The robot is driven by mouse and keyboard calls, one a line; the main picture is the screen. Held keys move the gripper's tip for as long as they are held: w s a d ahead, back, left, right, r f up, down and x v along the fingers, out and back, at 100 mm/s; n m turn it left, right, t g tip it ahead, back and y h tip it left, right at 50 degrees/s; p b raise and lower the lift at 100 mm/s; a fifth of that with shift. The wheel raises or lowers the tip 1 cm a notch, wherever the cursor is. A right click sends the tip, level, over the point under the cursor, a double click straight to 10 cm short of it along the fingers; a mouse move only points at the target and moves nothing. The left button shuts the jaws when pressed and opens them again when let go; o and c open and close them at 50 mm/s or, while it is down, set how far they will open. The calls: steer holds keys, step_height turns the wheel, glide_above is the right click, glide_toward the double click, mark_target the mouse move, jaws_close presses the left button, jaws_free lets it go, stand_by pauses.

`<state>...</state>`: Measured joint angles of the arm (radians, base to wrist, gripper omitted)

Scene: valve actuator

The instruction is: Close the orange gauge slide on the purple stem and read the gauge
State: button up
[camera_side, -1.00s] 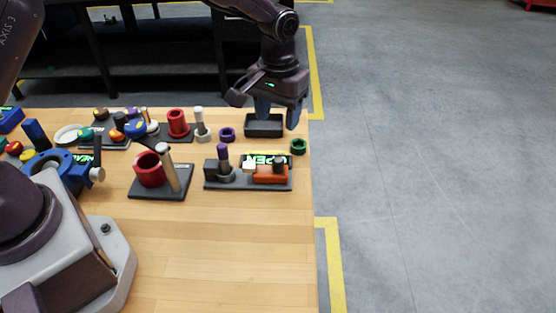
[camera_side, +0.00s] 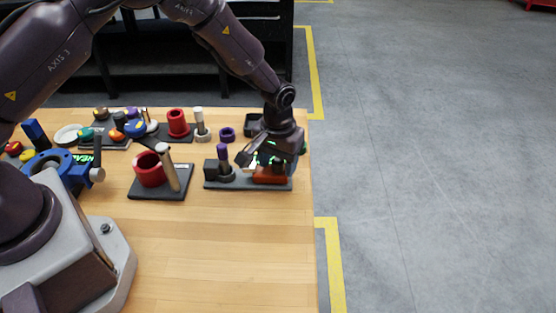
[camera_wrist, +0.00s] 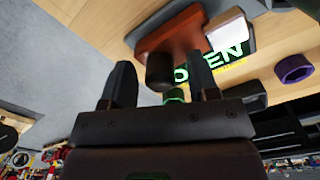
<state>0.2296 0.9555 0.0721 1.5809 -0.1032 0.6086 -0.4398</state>
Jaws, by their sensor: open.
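The orange gauge slide (camera_side: 268,174) sits at the right end of a dark base plate (camera_side: 240,186). It also shows in the wrist view (camera_wrist: 170,38), with a dark knob (camera_wrist: 159,72) on it. The purple stem (camera_side: 222,153) stands in a grey collar at the left of the plate, apart from the slide. A green "OPEN" readout (camera_wrist: 228,52) shows behind the slide. My gripper (camera_wrist: 160,85) is open. Its fingers are on both sides of the knob in the wrist view; whether they touch it I cannot tell. In the side view it hides the knob and most of the readout.
A purple ring (camera_side: 227,134) and a black tray (camera_side: 254,124) lie behind the plate. A red cup with a tan peg (camera_side: 151,170) stands on a board to the left. Several other parts crowd the far left. The front of the table is clear.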

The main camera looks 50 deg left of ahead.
steer(key=c, duration=0.7)
steer(key=shift+s+a, duration=1.1)
steer(key=shift+c, duration=0.2)
steer(key=o, duration=0.7)
steer(key=shift+o, duration=0.2)
step_height(320, 180, up, 13)
